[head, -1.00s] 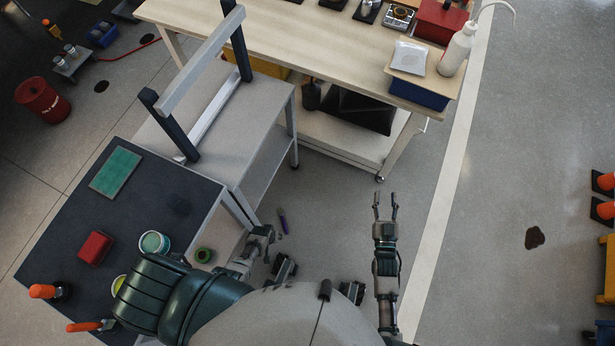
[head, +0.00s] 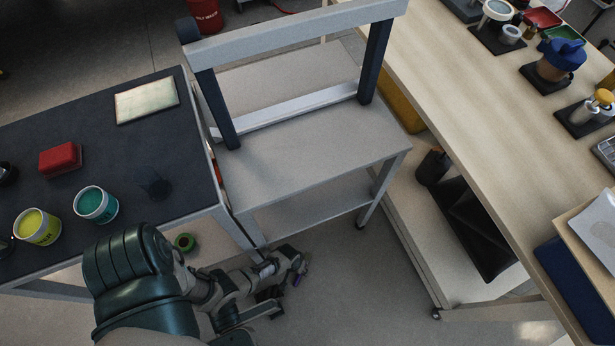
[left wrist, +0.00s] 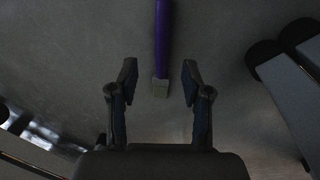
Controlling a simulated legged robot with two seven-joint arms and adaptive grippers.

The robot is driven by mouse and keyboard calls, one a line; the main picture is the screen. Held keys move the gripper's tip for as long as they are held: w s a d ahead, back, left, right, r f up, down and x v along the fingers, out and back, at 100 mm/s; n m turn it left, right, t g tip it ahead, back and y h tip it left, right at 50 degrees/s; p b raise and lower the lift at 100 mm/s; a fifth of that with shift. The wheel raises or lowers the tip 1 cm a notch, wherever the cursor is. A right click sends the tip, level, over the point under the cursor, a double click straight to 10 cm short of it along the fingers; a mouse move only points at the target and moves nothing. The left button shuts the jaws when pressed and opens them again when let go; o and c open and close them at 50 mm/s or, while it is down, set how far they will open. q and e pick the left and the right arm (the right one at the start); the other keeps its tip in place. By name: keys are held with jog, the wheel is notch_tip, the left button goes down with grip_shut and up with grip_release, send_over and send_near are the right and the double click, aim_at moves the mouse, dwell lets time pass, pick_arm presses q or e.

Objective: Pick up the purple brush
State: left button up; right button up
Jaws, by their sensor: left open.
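The purple brush (left wrist: 163,40) lies on the grey floor in the left wrist view, with its purple part running up out of the picture. My right gripper is out of view.
The grey bench (head: 290,150) with an upright frame stands just beyond my left arm. The dark-topped table (head: 120,150) with paint cans is at the left. The long wooden table (head: 470,110) with a lower shelf is at the right.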

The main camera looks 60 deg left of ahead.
pick_arm(q)
jog(key=f, duration=0.1)
jog(key=f+b, duration=0.1)
jog(key=f, duration=0.1)
jog(key=f+b, duration=0.1)
jog(key=shift+s+d+f, duration=0.15)
jog(key=shift+s+f, duration=0.05)
jog(key=shift+s, duration=0.05)
jog(key=shift+w+b, duration=0.15)
jog(key=shift+b, duration=0.2)
jog(key=shift+o, duration=0.2)
jog(key=shift+w+r, duration=0.1)
jog(key=shift+w, duration=0.15)
jog(key=shift+d, duration=0.1)
grip_shut()
